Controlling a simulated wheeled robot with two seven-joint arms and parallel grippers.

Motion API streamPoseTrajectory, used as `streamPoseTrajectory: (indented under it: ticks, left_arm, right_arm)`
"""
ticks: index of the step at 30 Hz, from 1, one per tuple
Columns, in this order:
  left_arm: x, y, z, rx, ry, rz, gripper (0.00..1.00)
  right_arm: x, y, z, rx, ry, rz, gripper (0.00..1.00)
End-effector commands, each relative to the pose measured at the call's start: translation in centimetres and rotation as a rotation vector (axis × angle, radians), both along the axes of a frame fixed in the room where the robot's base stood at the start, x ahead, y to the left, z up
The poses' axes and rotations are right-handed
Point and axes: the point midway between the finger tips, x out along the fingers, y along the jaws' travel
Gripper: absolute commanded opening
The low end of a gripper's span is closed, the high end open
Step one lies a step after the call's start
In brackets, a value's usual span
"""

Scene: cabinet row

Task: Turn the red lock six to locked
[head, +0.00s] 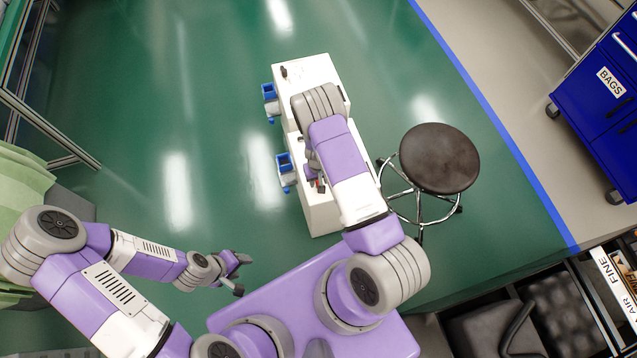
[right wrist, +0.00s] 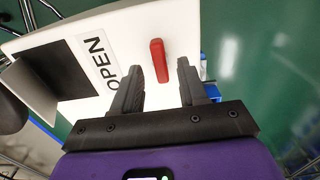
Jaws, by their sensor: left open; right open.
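The red lock is a small red bar handle (right wrist: 158,60) on a white cabinet face in the right wrist view. In the head view a small red part (head: 320,187) shows on the near white cabinet (head: 318,218), and my right arm hides much of that cabinet top. My left gripper (head: 243,274) is open and empty over the floor, left of the cabinets.
A farther white cabinet (head: 308,70) stands behind. Blue parts (head: 284,162) stick out from the cabinets' left sides. A round dark stool (head: 440,158) stands close on the right. A blue drawer unit (head: 600,100) is at far right. Green floor on the left is clear.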

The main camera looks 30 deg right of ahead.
Motion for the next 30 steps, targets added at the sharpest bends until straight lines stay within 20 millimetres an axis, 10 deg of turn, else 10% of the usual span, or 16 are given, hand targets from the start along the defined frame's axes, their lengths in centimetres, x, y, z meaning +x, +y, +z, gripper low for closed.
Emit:
streamPoseTrajectory:
  ticks: [15,23,30]
  left_arm:
    - [0.0,0.0,-0.7,0.0,0.0,0.0,0.53]
    - [0.0,0.0,-0.7,0.0,0.0,0.0,0.53]
    - [0.0,0.0,-0.7,0.0,-0.001,0.0,0.53]
  right_arm:
    - [0.0,0.0,-2.3,0.0,-0.001,0.0,0.43]
    - [0.0,0.0,-2.3,0.0,-0.001,0.0,0.03]
    - [0.0,0.0,-2.3,0.001,-0.001,0.004,0.0]
